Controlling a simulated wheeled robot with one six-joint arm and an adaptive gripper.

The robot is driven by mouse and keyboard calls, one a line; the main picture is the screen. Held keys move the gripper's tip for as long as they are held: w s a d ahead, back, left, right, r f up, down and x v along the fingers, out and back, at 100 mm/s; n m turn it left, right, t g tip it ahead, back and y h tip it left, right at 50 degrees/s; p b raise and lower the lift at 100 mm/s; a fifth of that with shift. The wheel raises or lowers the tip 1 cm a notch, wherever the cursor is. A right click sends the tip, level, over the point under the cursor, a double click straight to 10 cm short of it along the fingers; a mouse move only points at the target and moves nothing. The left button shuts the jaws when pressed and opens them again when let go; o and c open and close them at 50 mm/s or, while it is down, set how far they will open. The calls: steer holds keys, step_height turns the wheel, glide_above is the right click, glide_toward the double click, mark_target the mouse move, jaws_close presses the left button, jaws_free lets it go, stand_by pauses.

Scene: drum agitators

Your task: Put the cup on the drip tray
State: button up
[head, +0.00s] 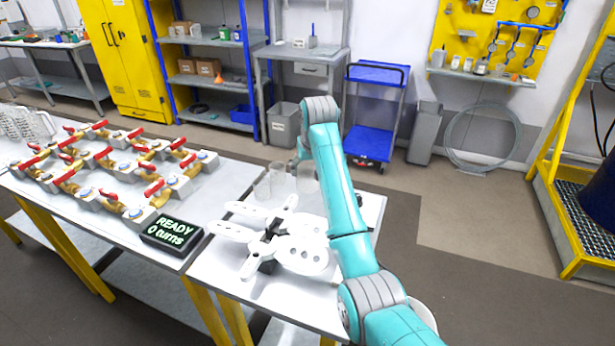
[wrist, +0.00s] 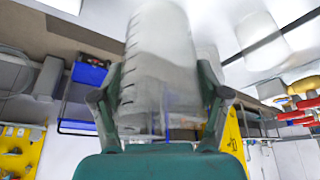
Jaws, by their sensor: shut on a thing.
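In the wrist view, my gripper (wrist: 160,88) is shut on a clear, graduated cup (wrist: 158,50), with one finger on each side of it. In the head view, my gripper is mostly hidden behind my teal arm, over the back of the near table. Clear cups (head: 262,187) stand at that table's back edge, and a pale cup (head: 306,178) shows right beside my arm. I cannot pick out the drip tray for certain; a dark grating (head: 556,205) in a yellow frame lies at the far right.
White perforated paddles (head: 290,245) lie on the near table (head: 225,275). A display (head: 172,233) reading "READY 0 turns" and several red-handled valves (head: 110,160) are on the left bench. A blue cart (head: 370,143) stands behind. The floor (head: 450,235) at right is clear.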

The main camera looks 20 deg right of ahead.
steer(key=shift+f, duration=1.35)
steer(key=shift+f, duration=0.1)
steer(key=o, duration=1)
